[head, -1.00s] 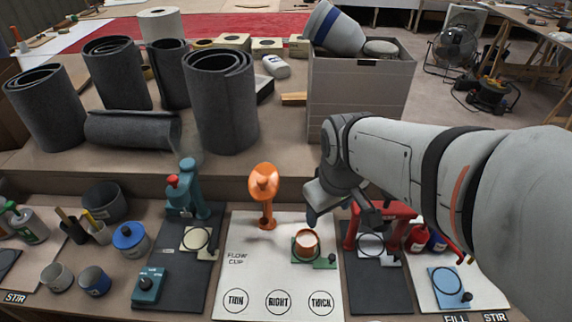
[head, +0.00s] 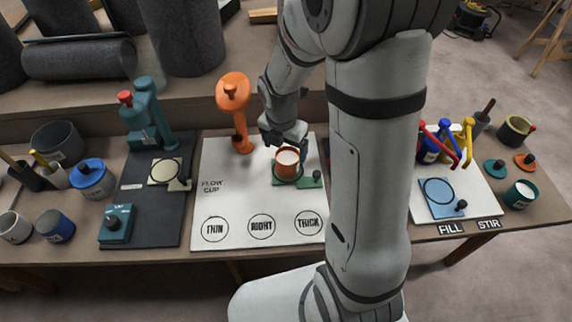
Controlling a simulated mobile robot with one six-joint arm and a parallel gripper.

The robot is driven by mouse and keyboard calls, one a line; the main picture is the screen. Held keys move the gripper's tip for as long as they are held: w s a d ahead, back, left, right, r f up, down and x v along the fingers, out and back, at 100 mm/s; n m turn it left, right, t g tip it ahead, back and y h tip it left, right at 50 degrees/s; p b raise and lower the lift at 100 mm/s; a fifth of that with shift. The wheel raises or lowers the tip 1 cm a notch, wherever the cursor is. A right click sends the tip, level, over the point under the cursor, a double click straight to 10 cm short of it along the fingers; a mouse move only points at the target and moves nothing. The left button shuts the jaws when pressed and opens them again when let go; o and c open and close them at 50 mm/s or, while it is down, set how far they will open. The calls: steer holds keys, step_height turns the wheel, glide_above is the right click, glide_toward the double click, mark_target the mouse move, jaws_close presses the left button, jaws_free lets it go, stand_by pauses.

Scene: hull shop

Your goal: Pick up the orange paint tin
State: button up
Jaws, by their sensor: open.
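The orange paint tin (head: 287,168) is small and open-topped, with pale contents showing inside. It stands upright on a green square pad (head: 309,175) on the white flow cup board. My gripper (head: 283,138) is open and points down right at the tin's back rim. Its fingers partly overlap the back of the tin in the picture, and I cannot tell whether they touch it or reach around it.
An orange flow cup stand (head: 235,100) rises left of the tin. A teal press-like device (head: 147,115) stands further left on a dark board. My arm hides the board to the right. The white board (head: 240,205) is clear in front, with THIN, RIGHT and THICK circles.

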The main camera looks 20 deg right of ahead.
mark_target(288, 160)
steer(key=f, duration=0.2)
steer(key=f+b, duration=0.1)
steer(key=f, duration=0.1)
steer(key=f+b, duration=0.1)
steer(key=f, duration=0.1)
steer(key=shift+d+f, duration=0.2)
steer(key=shift+d, duration=0.2)
